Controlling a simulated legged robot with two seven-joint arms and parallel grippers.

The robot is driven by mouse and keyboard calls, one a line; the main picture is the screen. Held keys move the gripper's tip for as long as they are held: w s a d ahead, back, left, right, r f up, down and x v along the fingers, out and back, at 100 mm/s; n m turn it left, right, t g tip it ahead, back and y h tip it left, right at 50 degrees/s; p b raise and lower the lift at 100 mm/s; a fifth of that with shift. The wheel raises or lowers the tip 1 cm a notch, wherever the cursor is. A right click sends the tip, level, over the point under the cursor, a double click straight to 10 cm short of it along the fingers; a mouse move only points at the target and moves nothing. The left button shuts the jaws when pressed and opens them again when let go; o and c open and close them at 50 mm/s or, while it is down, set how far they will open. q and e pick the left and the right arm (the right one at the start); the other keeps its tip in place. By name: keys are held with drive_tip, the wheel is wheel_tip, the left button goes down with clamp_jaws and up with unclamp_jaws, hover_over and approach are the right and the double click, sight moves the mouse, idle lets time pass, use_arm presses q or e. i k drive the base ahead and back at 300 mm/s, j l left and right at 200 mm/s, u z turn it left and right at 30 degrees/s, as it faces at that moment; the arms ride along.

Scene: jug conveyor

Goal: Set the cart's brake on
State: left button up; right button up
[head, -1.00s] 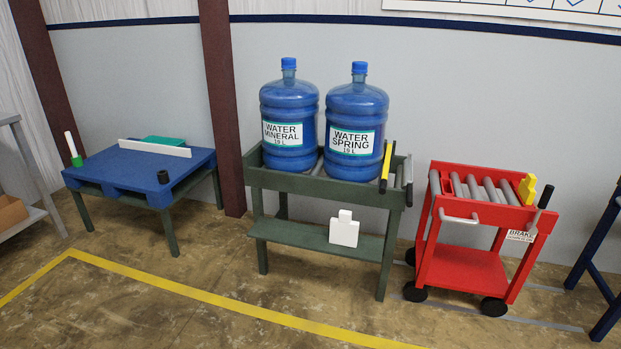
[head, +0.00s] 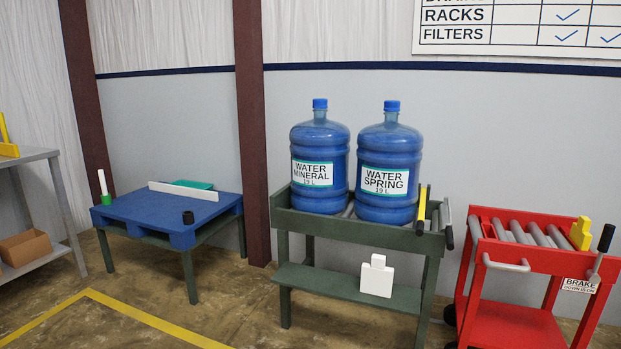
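The red cart (head: 515,327) stands at the right of the head view, with grey rollers on top and a grey handle (head: 506,266) on its near side. The brake lever (head: 599,256) is at the cart's right end, with a black grip pointing up and tilted a little right. A white label (head: 580,286) below it reads "BRAKE DOWN IS ON". A yellow block (head: 580,233) stands on the cart top beside the lever. The cart's lower right part is cut off by the frame. Neither of my grippers is in view.
A green roller stand (head: 345,230) left of the cart bears two blue water jugs, mineral (head: 319,160) and spring (head: 389,165). A blue table (head: 170,218) and a grey shelf (head: 30,157) stand further left. The floor (head: 245,315) in front is open, with a yellow line.

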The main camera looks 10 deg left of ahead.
sight(607, 233)
drive_tip(key=z, duration=1.35)
